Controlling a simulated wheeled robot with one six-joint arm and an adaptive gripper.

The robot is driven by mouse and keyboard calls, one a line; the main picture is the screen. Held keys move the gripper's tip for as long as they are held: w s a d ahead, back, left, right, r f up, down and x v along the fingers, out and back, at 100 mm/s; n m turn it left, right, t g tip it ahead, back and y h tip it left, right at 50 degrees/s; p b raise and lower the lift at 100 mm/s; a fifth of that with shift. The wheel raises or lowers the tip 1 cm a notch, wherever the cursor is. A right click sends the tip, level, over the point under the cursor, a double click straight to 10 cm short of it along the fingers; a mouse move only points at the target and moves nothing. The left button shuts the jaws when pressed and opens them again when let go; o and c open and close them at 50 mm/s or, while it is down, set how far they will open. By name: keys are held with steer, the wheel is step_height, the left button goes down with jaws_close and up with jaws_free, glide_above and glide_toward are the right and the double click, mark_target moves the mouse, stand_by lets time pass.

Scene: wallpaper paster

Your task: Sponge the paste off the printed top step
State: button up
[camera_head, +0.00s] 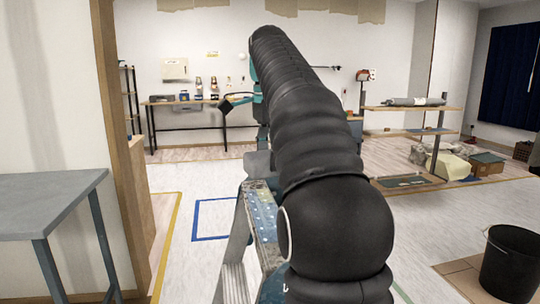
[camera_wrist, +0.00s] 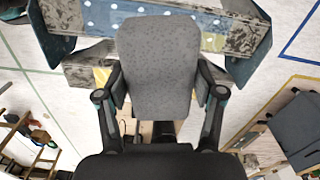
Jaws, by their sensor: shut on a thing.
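My gripper (camera_wrist: 160,85) is shut on a grey speckled sponge (camera_wrist: 160,55), one finger at each side of it. The printed top step (camera_wrist: 105,14) lies beyond the sponge in the wrist view, blue with white dots and grey, stained-looking ends. The sponge hides the middle of the step; I cannot tell whether they touch. In the head view the step (camera_head: 263,212) tops a stepladder below and left of my arm, which hides part of it. Any paste on the print is too unclear to make out.
A black bucket (camera_head: 510,265) stands on cardboard at the lower right. A grey table (camera_head: 50,190) stands at the left beside a wooden post (camera_head: 107,80). A shelf rack (camera_head: 412,108) is at the right. Floor left of the ladder is open, with blue tape (camera_head: 195,220).

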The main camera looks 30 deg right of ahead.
steer(key=shift+f+b, duration=2.05)
steer(key=shift+f, duration=1.2)
